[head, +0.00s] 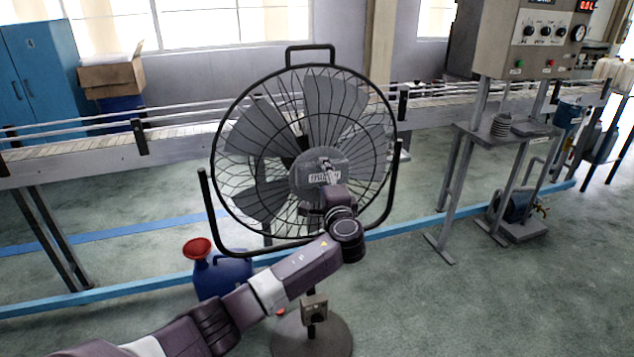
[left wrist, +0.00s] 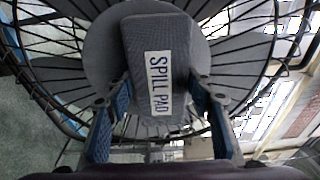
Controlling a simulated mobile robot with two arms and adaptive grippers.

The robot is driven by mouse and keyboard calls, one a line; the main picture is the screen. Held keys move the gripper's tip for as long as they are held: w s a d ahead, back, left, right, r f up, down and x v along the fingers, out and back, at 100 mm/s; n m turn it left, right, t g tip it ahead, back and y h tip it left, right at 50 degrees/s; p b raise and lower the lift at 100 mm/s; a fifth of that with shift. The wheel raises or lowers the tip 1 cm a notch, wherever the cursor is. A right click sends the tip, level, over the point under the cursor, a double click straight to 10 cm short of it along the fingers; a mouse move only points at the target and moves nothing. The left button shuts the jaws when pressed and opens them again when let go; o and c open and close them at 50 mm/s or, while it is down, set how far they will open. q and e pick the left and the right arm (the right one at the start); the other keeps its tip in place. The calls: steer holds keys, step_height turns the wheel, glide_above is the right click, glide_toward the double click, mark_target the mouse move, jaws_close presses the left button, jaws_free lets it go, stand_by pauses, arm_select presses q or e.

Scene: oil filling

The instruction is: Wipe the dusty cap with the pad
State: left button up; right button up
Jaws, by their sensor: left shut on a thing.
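A large black wire-cage fan (head: 252,108) stands in front of me. Its round grey cap (head: 298,168) is at the middle of the cage, and shows as a grey disc in the left wrist view (left wrist: 100,48). My left gripper (head: 328,182) is in front of the cap, shut on a dark grey pad. The pad (left wrist: 158,40) carries a white label reading "SPILL PAD" and is gripped between both blue-lined fingers. The pad overlaps the cap and hides part of it; I cannot tell whether they touch. My right gripper is not in view.
A blue jug with a red funnel (head: 197,248) stands on the floor left of the fan's round base (head: 335,340). A conveyor (head: 170,150) runs behind. A control stand (head: 510,130) is at the right.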

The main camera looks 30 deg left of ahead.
mark_target(345, 173)
arm_select(q)
steer(key=shift+w+d+f+b, duration=0.1)
steer(key=shift+w+d+b, duration=0.4)
steer(key=shift+w+d, duration=0.25)
steer(key=shift+w+d+b, duration=0.7)
steer(key=shift+w+b, duration=0.25)
steer(key=shift+b, duration=0.15)
steer(key=shift+w+d+b, duration=0.4)
steer(key=shift+w+d, duration=0.05)
steer(key=shift+w, duration=0.15)
steer(key=shift+d, duration=0.1)
steer(key=shift+s+d+p, duration=0.5)
steer(key=shift+p, duration=0.05)
steer(key=shift+d+p+v, duration=0.25)
steer(key=shift+p+v, duration=0.5)
steer(key=shift+v, duration=1.5)
steer(key=shift+w, duration=0.25)
